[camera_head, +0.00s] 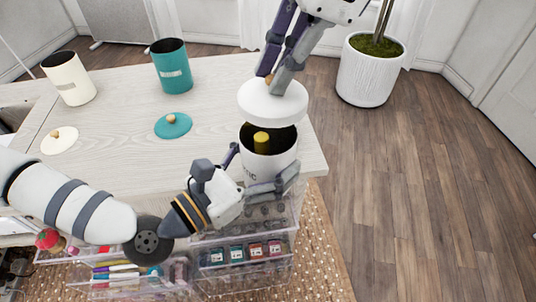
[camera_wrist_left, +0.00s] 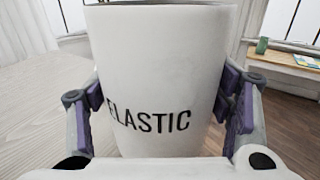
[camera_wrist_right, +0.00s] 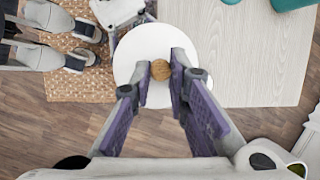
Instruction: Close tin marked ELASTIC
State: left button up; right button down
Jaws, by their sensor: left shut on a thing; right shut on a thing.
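The white tin marked ELASTIC (camera_head: 268,166) stands at the table's front right corner, its mouth open with a yellow item (camera_head: 261,141) inside. The lettering on the tin (camera_wrist_left: 150,118) shows in the left wrist view. My left gripper (camera_head: 258,173) is shut around the tin's sides. A white lid (camera_head: 275,104) hangs just above the tin's mouth, apart from it, roughly over its back part. My right gripper (camera_head: 270,80) is shut on the lid's wooden knob (camera_wrist_right: 160,69). In the right wrist view the lid (camera_wrist_right: 135,55) hides the tin's mouth.
An open cream tin (camera_head: 70,80) and an open teal tin (camera_head: 171,66) stand at the back left. Their lids, cream (camera_head: 59,141) and teal (camera_head: 173,125), lie on the table (camera_head: 115,110). Clear drawers (camera_head: 245,255) stick out below the front edge. A potted plant (camera_head: 368,75) stands right.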

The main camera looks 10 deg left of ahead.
aim_at(275, 105)
jog(key=shift+s+a+r, duration=0.15)
jog(key=shift+a, duration=0.1)
jog(key=shift+f, duration=2)
jog(key=shift+s, duration=0.1)
jog(key=shift+f, duration=0.9)
